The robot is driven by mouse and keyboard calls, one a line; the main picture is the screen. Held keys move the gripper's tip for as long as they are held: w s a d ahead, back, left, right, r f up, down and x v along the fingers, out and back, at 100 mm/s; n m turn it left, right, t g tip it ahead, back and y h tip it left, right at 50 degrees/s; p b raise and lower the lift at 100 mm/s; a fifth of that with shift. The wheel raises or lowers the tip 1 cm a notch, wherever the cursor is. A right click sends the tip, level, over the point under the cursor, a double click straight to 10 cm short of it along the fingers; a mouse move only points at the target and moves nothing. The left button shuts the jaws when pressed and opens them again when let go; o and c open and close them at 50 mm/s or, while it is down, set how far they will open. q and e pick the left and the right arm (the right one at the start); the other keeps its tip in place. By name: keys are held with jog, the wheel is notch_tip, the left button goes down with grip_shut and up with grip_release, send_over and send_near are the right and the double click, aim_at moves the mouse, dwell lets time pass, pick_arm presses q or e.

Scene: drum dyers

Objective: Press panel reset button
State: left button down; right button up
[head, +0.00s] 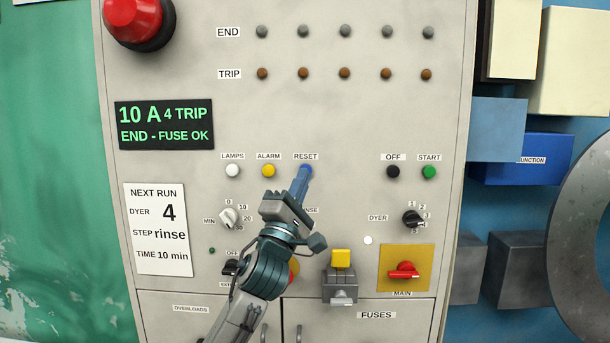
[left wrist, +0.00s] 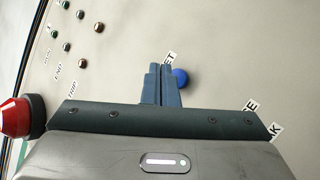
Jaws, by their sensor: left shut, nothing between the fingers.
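The blue RESET button (left wrist: 181,78) shows in the left wrist view just right of my fingertips, partly covered by them. In the left wrist view the closed fingers (left wrist: 161,72) overlap the label and the button's edge. I cannot tell whether they touch the button. My right gripper is not in view.
A yellow ALARM button (head: 268,171) and white LAMPS button (head: 233,171) sit to the left. Black OFF (head: 393,172) and green START (head: 429,172) buttons sit to the right. A display (head: 164,124) reads "4 TRIP". A large red button (head: 134,20) juts out at upper left.

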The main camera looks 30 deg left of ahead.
pick_arm(q)
jog(key=shift+w+a, duration=0.35)
jog(key=shift+w, duration=0.25)
dwell(1.6)
jog(key=shift+w+a+b, duration=0.2)
jog(key=shift+w+b, duration=0.2)
jog(key=shift+b, duration=0.35)
jog(key=shift+w+a+b, duration=0.25)
jog(key=shift+w+b, duration=0.05)
jog(key=shift+b, duration=0.15)
dwell(0.3)
jog(key=shift+s+d, duration=0.1)
dwell(0.4)
jog(key=shift+s+d+b, duration=0.35)
jog(key=shift+s+b, duration=0.1)
jog(key=shift+s, duration=0.15)
